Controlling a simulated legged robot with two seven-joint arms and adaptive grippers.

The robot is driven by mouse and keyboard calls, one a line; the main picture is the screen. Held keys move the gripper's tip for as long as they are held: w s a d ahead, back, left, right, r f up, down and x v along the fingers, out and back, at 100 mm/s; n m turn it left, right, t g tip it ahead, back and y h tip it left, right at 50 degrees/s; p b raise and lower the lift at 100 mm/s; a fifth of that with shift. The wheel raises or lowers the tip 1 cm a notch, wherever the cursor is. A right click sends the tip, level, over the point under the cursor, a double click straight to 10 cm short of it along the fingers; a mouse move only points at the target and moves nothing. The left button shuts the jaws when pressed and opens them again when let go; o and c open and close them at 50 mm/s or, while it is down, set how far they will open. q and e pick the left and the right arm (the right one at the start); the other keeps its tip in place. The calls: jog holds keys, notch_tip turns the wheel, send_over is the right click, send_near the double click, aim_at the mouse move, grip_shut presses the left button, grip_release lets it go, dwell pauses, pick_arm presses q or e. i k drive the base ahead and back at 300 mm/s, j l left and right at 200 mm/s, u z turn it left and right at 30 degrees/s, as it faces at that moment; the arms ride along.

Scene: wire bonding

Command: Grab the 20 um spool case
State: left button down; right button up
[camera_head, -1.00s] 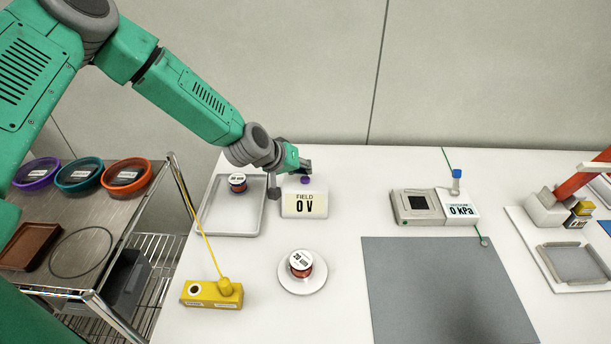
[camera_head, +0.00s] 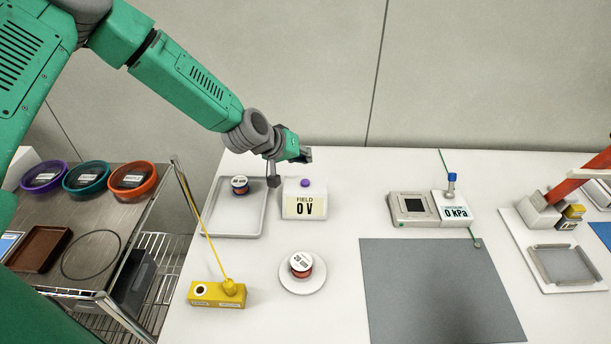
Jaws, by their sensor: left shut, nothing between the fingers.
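A small spool case with a white lid marked "20 um" and a dark red side (camera_head: 301,264) stands upright on a round white dish (camera_head: 303,288) at the front middle of the table. A similar red-sided spool (camera_head: 240,186) sits on the grey tray (camera_head: 222,225) further back; its label is too small to read. My left gripper (camera_head: 292,170) is shut and empty, raised near the field meter, well behind the 20 um case and apart from it. My right gripper is out of view.
The field meter (camera_head: 304,207), reading 0 V with a purple button, stands right of the tray. A yellow block with a cord (camera_head: 217,294) is left of the dish. A grey mat (camera_head: 440,290) lies to the right, and a cart with bowls (camera_head: 88,180) is at left.

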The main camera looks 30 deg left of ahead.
aim_at(300, 262)
jog(key=k, duration=1.5)
